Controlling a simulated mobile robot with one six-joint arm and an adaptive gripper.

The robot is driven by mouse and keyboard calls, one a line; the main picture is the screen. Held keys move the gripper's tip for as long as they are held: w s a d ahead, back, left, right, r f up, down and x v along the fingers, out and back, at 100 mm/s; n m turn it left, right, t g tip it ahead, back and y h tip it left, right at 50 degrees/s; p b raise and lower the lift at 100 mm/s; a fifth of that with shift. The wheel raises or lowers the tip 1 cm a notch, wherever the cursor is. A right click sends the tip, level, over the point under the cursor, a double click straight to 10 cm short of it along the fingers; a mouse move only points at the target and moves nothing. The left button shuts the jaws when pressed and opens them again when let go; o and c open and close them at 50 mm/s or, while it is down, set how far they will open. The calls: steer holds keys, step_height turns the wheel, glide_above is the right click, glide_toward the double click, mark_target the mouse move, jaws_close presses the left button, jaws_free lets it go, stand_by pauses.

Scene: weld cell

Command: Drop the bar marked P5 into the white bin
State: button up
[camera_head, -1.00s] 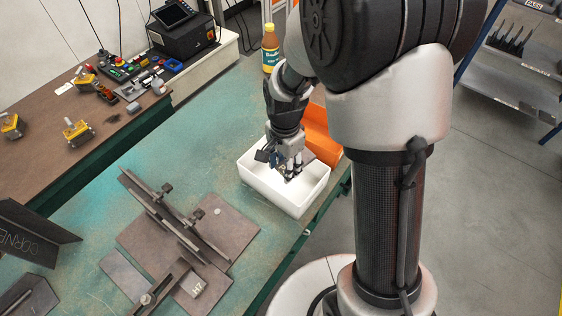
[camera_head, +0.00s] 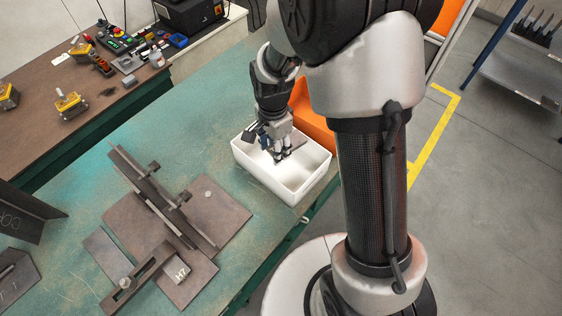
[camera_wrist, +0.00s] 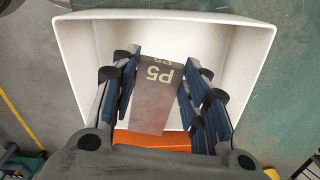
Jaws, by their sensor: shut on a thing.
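The bar marked P5 (camera_wrist: 155,92) is a grey-brown metal bar with yellow lettering, held between the blue-lined fingers of my gripper (camera_wrist: 162,88) in the wrist view. The white bin (camera_wrist: 250,50) lies behind and below the bar, its walls framing it. In the head view my gripper (camera_head: 281,155) is at the white bin (camera_head: 288,192), over its back left part. My gripper is shut on the bar. The bar is mostly hidden by the fingers in the head view, and its height above the bin floor is hard to tell.
An orange bin (camera_head: 312,108) stands right behind the white bin. A steel fixture marked H7 (camera_head: 168,220) lies on the green table (camera_head: 205,140) to the left. Dark angle pieces (camera_head: 25,212) stand at the far left. A brown bench (camera_head: 60,135) with clamps and switches is at the back left.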

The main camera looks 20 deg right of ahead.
steer(key=shift+w+f, duration=0.1)
steer(key=shift+f, duration=0.2)
steer(key=o, duration=1.1)
step_height(320, 180, up, 12)
steer(key=shift+r, duration=0.1)
stand_by(0.3)
